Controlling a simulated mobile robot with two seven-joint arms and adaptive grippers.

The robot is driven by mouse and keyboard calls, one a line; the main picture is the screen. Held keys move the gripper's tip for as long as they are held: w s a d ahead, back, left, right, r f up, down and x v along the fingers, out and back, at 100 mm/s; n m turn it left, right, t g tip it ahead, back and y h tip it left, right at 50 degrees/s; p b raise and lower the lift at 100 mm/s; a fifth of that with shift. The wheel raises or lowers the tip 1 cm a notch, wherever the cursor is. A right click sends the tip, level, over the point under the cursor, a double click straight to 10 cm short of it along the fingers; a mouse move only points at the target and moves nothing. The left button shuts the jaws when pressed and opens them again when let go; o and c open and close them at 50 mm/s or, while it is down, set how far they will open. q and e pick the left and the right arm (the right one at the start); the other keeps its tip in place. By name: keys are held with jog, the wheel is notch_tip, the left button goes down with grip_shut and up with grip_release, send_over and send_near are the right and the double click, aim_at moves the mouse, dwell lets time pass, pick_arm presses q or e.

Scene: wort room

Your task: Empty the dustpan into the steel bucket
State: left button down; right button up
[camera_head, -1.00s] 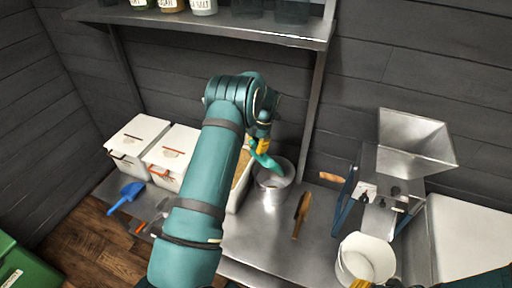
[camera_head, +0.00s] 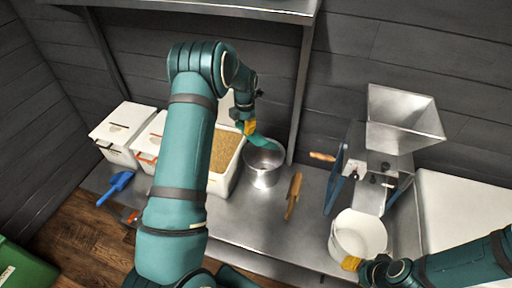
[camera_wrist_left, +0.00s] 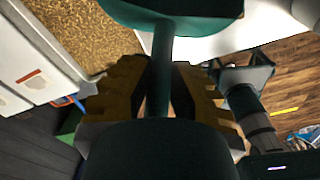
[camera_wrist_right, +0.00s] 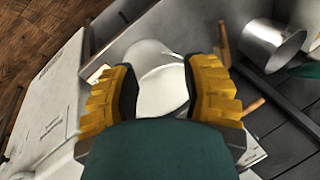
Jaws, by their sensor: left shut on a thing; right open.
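The teal dustpan (camera_head: 264,143) is at the mouth of the steel bucket (camera_head: 263,177), over its back left rim. My left gripper (camera_head: 249,127) is shut on the dustpan's handle, left of and above the bucket. The left wrist view shows the handle (camera_wrist_left: 161,70) between the yellow fingers and the pan (camera_wrist_left: 185,8) beyond. I cannot see whether the pan holds anything. The bucket stands on the steel bench and also shows in the right wrist view (camera_wrist_right: 272,42). My right gripper (camera_head: 352,263) is open at the front of a white pail (camera_head: 358,236).
A grain-filled bin (camera_head: 222,160) stands left of the bucket, partly behind my left arm. Lidded white bins (camera_head: 120,130) and a blue scoop (camera_head: 116,187) are further left. A wooden-handled brush (camera_head: 293,194) lies right of the bucket, before the mill (camera_head: 403,120). A shelf (camera_head: 230,8) hangs above.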

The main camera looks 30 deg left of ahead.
pick_arm(q)
jog(key=shift+s+r+t+h+b, duration=0.15)
jog(key=shift+t+h+b, duration=0.15)
jog(key=shift+t+b, duration=0.7)
jog(key=shift+s+a+t+b, duration=0.1)
jog(key=shift+t+b, duration=0.3)
jog(key=shift+b, duration=0.3)
jog(key=t+b, duration=0.1)
jog(key=b, duration=0.2)
jog(key=r+t+h+b, duration=0.1)
jog(key=b, duration=0.1)
jog(key=shift+s+t+b, duration=0.2)
jog(key=shift+t+b, duration=0.2)
jog(key=b, duration=0.2)
jog(key=t+b, duration=0.1)
jog(key=b, duration=0.2)
jog(key=shift+s+a+r+t+h, duration=0.1)
jog(key=shift+s+r+t+h, duration=0.1)
jog(key=shift+t+h, duration=0.15)
jog(key=shift+r+t+b, duration=0.15)
jog(key=shift+t+b, duration=0.1)
jog(key=shift+b, duration=0.35)
jog(key=shift+r, duration=0.15)
pick_arm(e)
notch_tip(320, 180, down, 16)
jog(key=shift+s+a+f, duration=0.2)
jog(key=shift+s+f, duration=0.05)
jog(key=shift+s, duration=0.2)
